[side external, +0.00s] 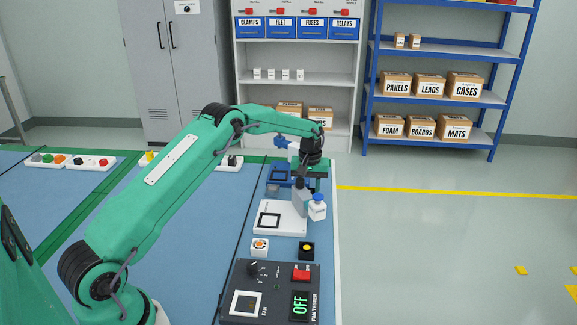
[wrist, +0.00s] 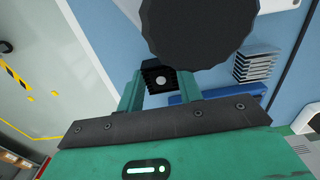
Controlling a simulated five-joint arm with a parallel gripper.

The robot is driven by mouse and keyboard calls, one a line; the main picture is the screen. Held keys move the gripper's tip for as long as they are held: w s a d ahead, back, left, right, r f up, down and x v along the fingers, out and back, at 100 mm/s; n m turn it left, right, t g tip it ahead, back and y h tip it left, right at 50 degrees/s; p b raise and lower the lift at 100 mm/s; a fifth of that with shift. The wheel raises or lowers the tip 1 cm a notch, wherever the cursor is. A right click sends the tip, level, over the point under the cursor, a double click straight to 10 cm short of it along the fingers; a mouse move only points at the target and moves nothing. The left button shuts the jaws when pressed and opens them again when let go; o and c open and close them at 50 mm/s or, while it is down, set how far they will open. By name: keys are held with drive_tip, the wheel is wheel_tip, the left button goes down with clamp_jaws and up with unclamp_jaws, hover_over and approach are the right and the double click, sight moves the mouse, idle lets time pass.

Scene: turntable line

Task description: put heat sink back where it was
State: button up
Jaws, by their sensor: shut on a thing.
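My gripper (side external: 310,173) hangs over the right side of the blue bench in the side external view. In the wrist view my gripper (wrist: 160,88) has its two green fingers on either side of a small black block with ribbed edges and a pale round spot. This block seems to be the heat sink (wrist: 158,77), and the fingers are shut on it. In the side external view it cannot be told apart from the dark gripper parts. A grey stack of thin plates (wrist: 258,62) lies apart to the right in the wrist view.
A blue fixture (side external: 278,174) stands behind. The black fan tester (side external: 270,292), reading OFF, is in front.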

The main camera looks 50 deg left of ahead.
drive_tip(key=o, duration=1)
drive_tip(key=shift+o, duration=0.2)
wheel_tip(320, 180, up, 12)
drive_tip(key=shift+r, duration=0.1)
idle(0.4)
